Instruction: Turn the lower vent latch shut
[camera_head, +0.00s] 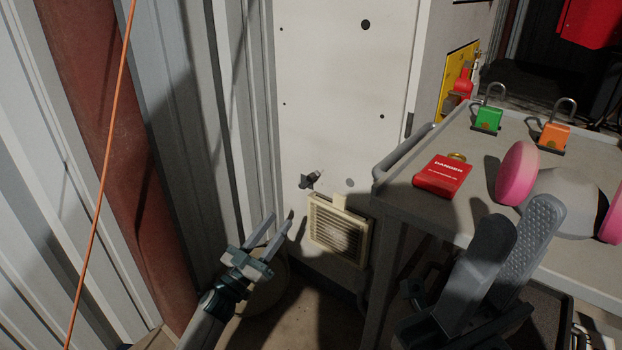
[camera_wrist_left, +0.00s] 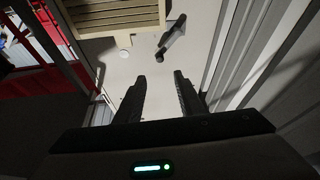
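The vent (camera_head: 338,231) is a cream louvred panel low on the white cabinet. Just above it sits a small dark latch (camera_head: 311,180) with its handle slanting up to the right. My left gripper (camera_head: 281,220) is open and empty, below and left of the latch and apart from it. In the left wrist view, the latch (camera_wrist_left: 172,38) lies beyond the open fingertips (camera_wrist_left: 160,78), beside the vent (camera_wrist_left: 112,14). My right gripper (camera_head: 520,216) is open and empty at the lower right, in front of the cart.
The grey cart (camera_head: 405,168) stands right of the vent. Corrugated wall (camera_head: 185,120) and an orange cable (camera_head: 99,190) are on the left.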

